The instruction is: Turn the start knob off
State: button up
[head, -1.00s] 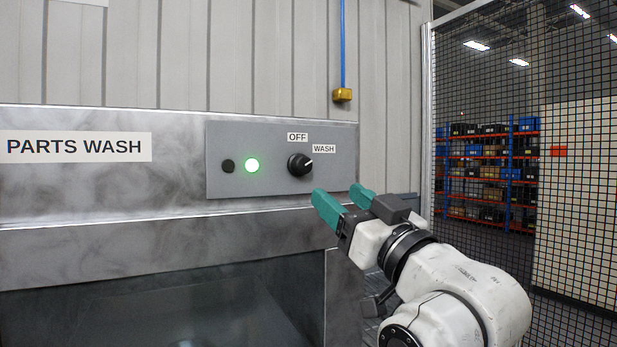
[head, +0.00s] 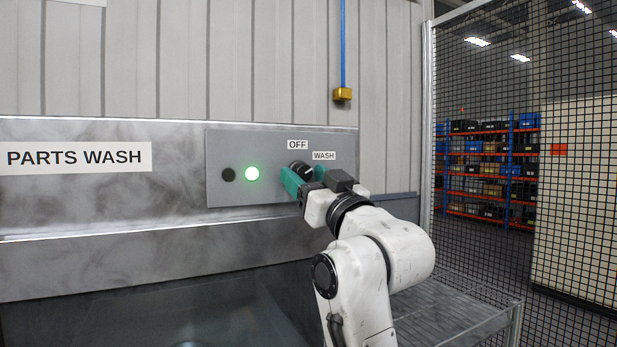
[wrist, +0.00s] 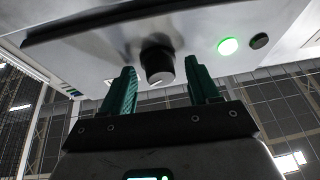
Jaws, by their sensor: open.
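The start knob (head: 300,167) is a round black knob with a white pointer line, on a grey control panel (head: 228,192). An OFF label (head: 298,145) sits above it and a WASH label (head: 324,155) to its upper right. The pointer is toward WASH. My gripper (head: 305,178), with teal fingers, is open at the panel, and its fingers partly hide the knob's lower part. In the wrist view the knob (wrist: 158,66) shows between the open fingertips (wrist: 160,75), with gaps on both sides.
A lit green lamp (head: 252,174) and a dark round button (head: 228,175) sit left of the knob. The PARTS WASH machine (head: 100,205) has a metal ledge below the panel. A mesh fence (head: 480,200) stands at the right.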

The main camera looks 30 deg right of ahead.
jog(key=shift+c, duration=0.3)
jog(key=c, duration=0.9)
jog(key=shift+n+y, duration=0.4)
jog(key=shift+n, duration=0.1)
jog(key=n+g+y, duration=0.1)
jog(key=n, duration=0.2)
jog(key=n+g+y, duration=0.1)
jog(key=n+y, duration=0.1)
jog(key=n, duration=0.2)
jog(key=shift+d, duration=0.2)
jog(key=n+g, duration=0.1)
jog(key=n, duration=0.2)
jog(key=n+g+y+b, duration=0.1)
jog(key=n, duration=0.2)
jog(key=shift+r+y, duration=0.15)
jog(key=shift+y, duration=0.15)
jog(key=shift+n+g, duration=0.4)
jog(key=shift+n, duration=0.3)
jog(key=shift+a, duration=0.1)
